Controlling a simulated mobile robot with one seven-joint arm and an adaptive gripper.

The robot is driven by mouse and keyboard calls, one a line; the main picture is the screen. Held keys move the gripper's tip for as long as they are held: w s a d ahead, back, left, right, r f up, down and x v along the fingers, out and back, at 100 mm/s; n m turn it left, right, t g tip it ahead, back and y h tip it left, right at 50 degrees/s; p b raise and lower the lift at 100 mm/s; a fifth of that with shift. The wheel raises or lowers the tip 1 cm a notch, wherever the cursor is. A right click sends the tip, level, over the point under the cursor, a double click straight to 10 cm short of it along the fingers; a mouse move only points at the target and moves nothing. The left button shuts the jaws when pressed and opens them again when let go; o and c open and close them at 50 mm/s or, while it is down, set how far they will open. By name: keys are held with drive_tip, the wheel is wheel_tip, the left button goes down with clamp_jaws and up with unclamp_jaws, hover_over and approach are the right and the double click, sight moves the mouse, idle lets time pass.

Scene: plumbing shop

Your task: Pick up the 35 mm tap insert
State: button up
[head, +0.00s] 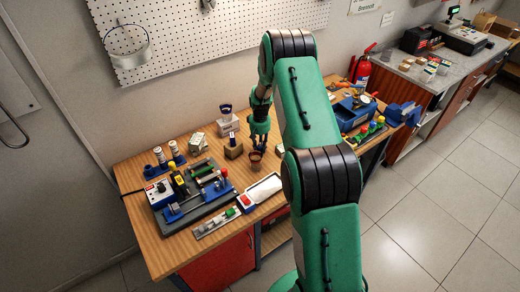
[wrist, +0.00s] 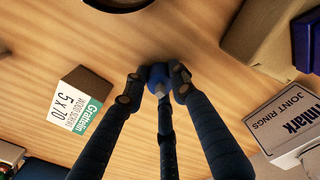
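A small blue piece with a grey stem (wrist: 156,74), which looks like the tap insert, is between my fingertips in the wrist view. Its stem points towards the camera. No size marking is readable on it. My gripper (wrist: 157,82) has its dark fingers closed in around the blue body and they appear to touch it. Whether the piece rests on the bench or is slightly lifted is unclear. In the head view my gripper (head: 259,140) is low over the wooden bench (head: 140,180), and the insert is hidden by the fingers.
A small screw box (wrist: 83,95) stands left of my fingers in the wrist view. A joint rings box (wrist: 290,120) is on the right. A grey board with tools (head: 195,195) lies on the left.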

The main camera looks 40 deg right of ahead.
drive_tip(key=shift+r, duration=0.15)
wheel_tip(320, 180, up, 10)
drive_tip(key=shift+f, duration=0.15)
idle(0.6)
idle(0.5)
